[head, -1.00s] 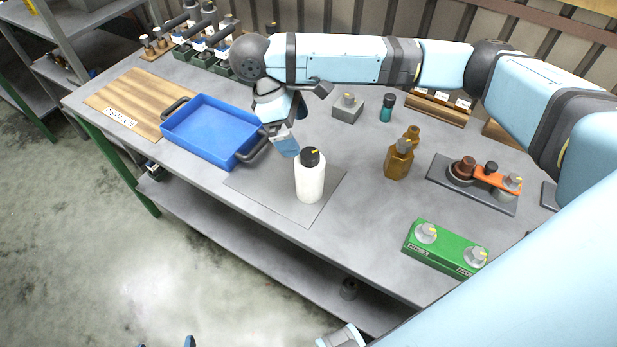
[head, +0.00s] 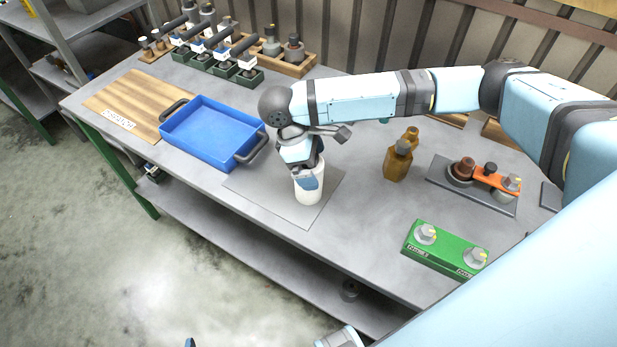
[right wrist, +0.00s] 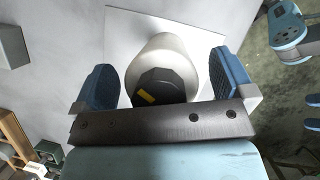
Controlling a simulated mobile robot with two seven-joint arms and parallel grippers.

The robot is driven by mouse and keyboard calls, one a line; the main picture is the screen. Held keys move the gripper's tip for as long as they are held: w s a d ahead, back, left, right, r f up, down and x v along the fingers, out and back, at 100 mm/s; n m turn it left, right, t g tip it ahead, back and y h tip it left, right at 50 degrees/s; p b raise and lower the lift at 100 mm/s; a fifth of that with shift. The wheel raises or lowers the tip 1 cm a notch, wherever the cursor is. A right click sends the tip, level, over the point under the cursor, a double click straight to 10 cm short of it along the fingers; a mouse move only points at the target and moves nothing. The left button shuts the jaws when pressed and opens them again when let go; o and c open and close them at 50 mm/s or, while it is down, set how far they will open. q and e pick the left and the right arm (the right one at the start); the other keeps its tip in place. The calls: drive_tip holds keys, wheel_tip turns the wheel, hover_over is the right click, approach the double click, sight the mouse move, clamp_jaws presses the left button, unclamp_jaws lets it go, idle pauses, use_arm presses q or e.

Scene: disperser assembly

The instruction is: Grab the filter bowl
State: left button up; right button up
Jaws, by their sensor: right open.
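The filter bowl, which I take to be the white cylinder (head: 309,192) with a dark cap, stands upright on a grey mat (head: 262,189) near the table's front edge. In the head view my right gripper (head: 307,180) covers its top. In the right wrist view the bowl (right wrist: 160,53) and its black, yellow-marked cap lie between the two blue fingers of my right gripper (right wrist: 163,70). The fingers are open, with a visible gap on each side. A small blue tip, probably of my left gripper (head: 190,342), shows at the bottom edge of the head view.
A blue tray (head: 205,135) stands left of the mat. An amber bottle (head: 397,165), a green block with knobs (head: 440,250) and a dark plate with an orange part (head: 497,180) stand to the right. Table between mat and green block is clear.

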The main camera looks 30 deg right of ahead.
drive_tip(key=c, duration=1.6)
clamp_jaws()
drive_tip(key=shift+r, duration=0.1)
